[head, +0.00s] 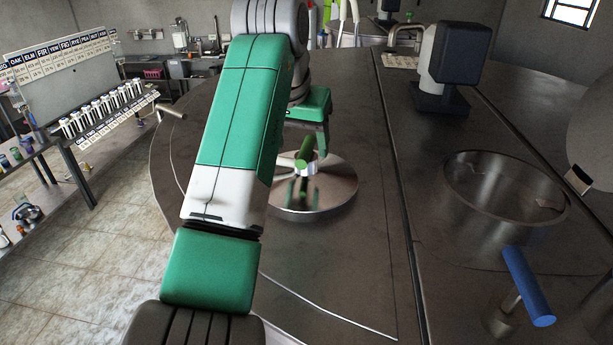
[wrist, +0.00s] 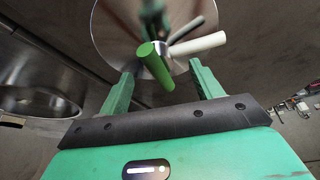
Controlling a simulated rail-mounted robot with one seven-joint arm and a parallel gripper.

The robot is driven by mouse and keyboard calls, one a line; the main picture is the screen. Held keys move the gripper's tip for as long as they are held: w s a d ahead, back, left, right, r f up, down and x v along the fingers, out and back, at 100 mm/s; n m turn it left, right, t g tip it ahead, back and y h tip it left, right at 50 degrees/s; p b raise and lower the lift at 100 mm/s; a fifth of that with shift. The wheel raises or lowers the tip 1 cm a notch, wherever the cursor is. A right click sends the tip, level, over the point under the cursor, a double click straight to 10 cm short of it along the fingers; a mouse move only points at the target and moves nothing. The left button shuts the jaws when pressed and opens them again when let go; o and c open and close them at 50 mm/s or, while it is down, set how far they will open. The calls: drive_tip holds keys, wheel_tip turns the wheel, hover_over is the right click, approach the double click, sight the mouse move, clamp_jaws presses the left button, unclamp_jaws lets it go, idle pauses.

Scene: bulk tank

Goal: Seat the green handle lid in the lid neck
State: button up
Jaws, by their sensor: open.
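The green handle lid (head: 325,196) is a shiny round metal disc resting on the dark tank top, with a green bar handle (head: 306,152) on a central stub. In the wrist view the lid (wrist: 112,42) shows with its green handle (wrist: 154,66) and a white bar. My gripper (head: 319,139) is open just above the lid. In the wrist view my gripper (wrist: 162,70) has one finger on each side of the handle, with no clear contact. A round, open metal neck (head: 505,212) rises from the tank top to the right, with no lid in it.
A blue-handled part (head: 527,285) stands in front of the neck. A grey round cover (head: 594,115) is at the right edge. A dark-headed unit (head: 455,58) stands behind. A seam crosses the tank top between lid and neck. A labelled bottle rack (head: 100,105) is at left.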

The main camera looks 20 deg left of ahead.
sight(303, 150)
drive_tip(key=p+x, duration=0.1)
drive_tip(key=x, duration=0.3)
drive_tip(key=shift+d+f, duration=0.15)
clamp_jaws()
